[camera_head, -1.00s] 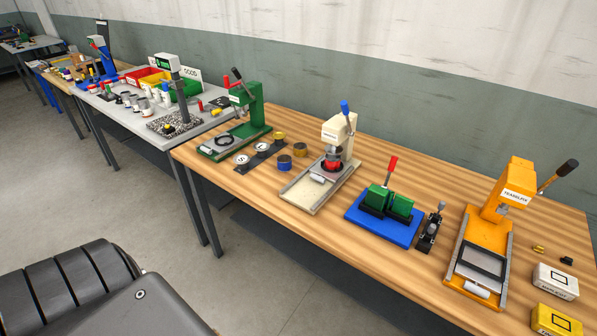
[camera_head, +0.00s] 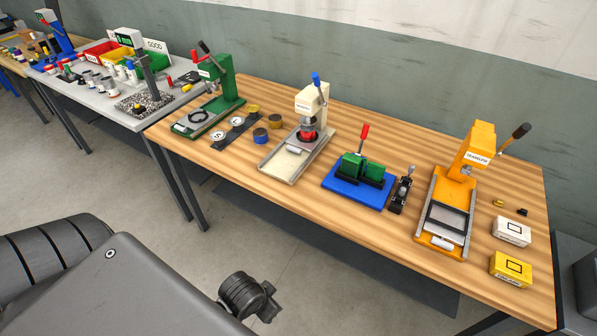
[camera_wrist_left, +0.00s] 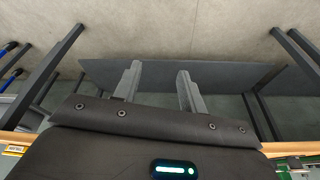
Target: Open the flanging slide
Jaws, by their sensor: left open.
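Several bench presses with lever handles and sliding beds stand on the wooden table in the head view. I cannot tell from their labels which one is the flanging slide. The cream press (camera_head: 311,100) has a light slide bed (camera_head: 283,163) with a red part under its head. The blue base (camera_head: 346,193) carries two green blocks (camera_head: 362,170) close together and a red-tipped lever (camera_head: 362,138). The yellow press (camera_head: 474,150) has a long slide bed with a dark frame (camera_head: 447,218). My left gripper (camera_wrist_left: 159,70) is open and empty in the wrist view, away from these devices. My right gripper is not in view.
A green press (camera_head: 217,85) stands at the table's left end, with round tins (camera_head: 260,136) beside it. White (camera_head: 512,231) and yellow (camera_head: 510,268) boxes sit at the right end. A small black clamp (camera_head: 401,192) stands beside the blue base. Open floor (camera_head: 180,260) lies before the table.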

